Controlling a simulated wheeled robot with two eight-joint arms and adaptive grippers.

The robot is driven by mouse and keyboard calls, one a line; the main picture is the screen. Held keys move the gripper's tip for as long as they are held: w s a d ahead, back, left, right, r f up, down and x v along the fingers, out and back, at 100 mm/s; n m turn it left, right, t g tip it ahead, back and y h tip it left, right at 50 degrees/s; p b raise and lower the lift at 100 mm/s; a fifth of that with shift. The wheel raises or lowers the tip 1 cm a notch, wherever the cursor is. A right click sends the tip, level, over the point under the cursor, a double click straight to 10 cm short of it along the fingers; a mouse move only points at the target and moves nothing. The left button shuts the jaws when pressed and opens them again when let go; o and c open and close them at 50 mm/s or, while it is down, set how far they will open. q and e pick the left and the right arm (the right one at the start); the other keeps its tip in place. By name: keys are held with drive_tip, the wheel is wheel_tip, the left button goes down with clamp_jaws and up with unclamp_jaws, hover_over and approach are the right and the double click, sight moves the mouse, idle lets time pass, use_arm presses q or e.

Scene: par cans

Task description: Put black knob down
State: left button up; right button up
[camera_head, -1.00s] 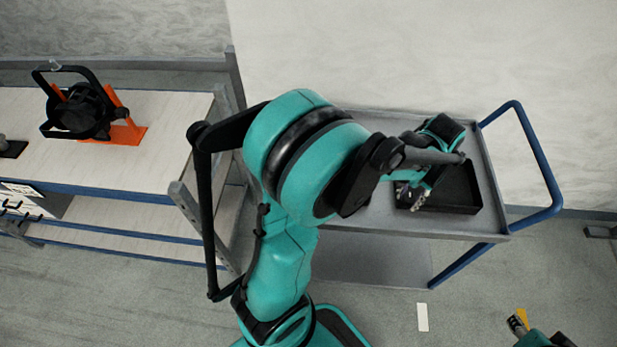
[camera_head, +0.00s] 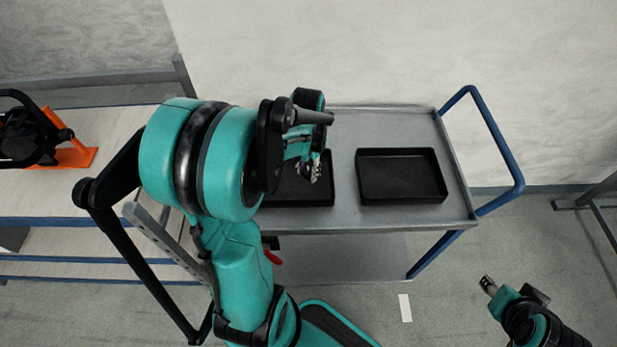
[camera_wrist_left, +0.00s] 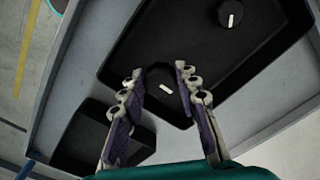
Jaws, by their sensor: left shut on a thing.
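My left gripper (camera_head: 314,172) is over the left black tray (camera_head: 318,201) on the grey trolley. In the left wrist view the left gripper's fingers (camera_wrist_left: 158,80) are shut around a black knob (camera_wrist_left: 157,72) with a white mark, above that tray (camera_wrist_left: 125,62). Whether the knob touches the tray floor I cannot tell. A second black knob (camera_wrist_left: 230,13) with a white mark lies in the same tray. The held knob is hidden in the head view. My right gripper (camera_head: 488,286) is low at the right, away from the trolley; its jaw state is unclear.
The right black tray (camera_head: 400,176) looks empty in the head view. The trolley (camera_head: 343,122) has a blue handle (camera_head: 508,155) at its right end. A workbench (camera_head: 110,128) with an orange-and-black lamp (camera_head: 72,155) stands at the left. Bare trolley top separates the trays.

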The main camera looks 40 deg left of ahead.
use_arm(q)
drive_tip(key=w+f, duration=0.1)
drive_tip(key=w+a+f, duration=0.1)
drive_tip(key=w, duration=0.1)
drive_tip(key=shift+a+b, duration=0.1)
drive_tip(key=shift+b, duration=0.25)
drive_tip(key=shift+f+b, duration=0.9)
drive_tip(key=shift+f, duration=1)
drive_tip(key=shift+s, duration=0.1)
drive_tip(key=shift+f, duration=0.15)
drive_tip(key=o, duration=1)
drive_tip(key=shift+o, duration=0.2)
